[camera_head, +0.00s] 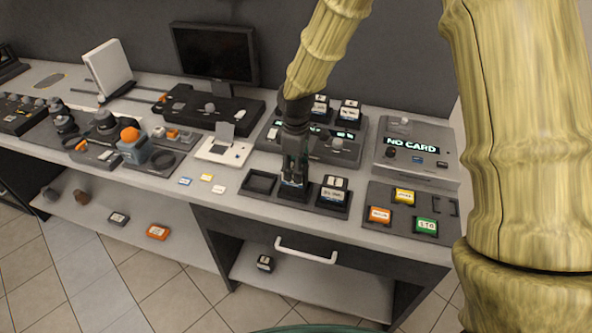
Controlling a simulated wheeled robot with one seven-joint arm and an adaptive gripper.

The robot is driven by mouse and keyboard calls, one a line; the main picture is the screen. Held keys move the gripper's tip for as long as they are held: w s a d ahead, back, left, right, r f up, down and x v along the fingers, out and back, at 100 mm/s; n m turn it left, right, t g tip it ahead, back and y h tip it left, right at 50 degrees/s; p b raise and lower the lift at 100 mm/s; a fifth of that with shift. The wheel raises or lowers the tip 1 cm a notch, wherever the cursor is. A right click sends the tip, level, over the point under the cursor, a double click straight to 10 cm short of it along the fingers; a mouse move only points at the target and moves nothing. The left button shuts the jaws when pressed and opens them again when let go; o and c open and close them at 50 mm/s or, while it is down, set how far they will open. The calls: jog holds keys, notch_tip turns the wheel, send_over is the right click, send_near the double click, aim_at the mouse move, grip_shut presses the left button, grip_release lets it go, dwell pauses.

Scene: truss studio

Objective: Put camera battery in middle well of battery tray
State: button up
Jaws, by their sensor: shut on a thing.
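The dark battery tray (258,184) sits near the front edge of the counter. Its left well looks empty, and a dark battery with a white label (334,189) stands in its right well. My gripper (294,179) points down over the middle well, shut on the camera battery (292,191). Only the low part of that battery shows, dark with a blue-white strip, between and below the fingers. It is at the middle well; I cannot tell whether it rests on the well's floor.
Behind the tray is a dark charger (270,133) with labelled batteries. A grey "NO CARD" unit (419,165) and a holder (381,233) with coloured cards stand to the right. Left are small loose cards (206,177) and a white device (222,152). A drawer handle (305,254) juts out below.

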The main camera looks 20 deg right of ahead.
jog(key=shift+s+f, duration=0.1)
jog(key=shift+f, duration=0.25)
jog(key=shift+w+a+f+p, duration=0.1)
jog(key=shift+f+p, duration=0.1)
jog(key=shift+f, duration=0.2)
jog(key=shift+w+f+p, duration=0.1)
jog(key=shift+f+p, duration=0.05)
jog(key=shift+f, duration=0.25)
jog(key=shift+s+r, duration=0.1)
jog(key=shift+f, duration=0.2)
jog(key=o, duration=1.5)
jog(key=shift+c, duration=0.2)
jog(key=shift+r, duration=0.2)
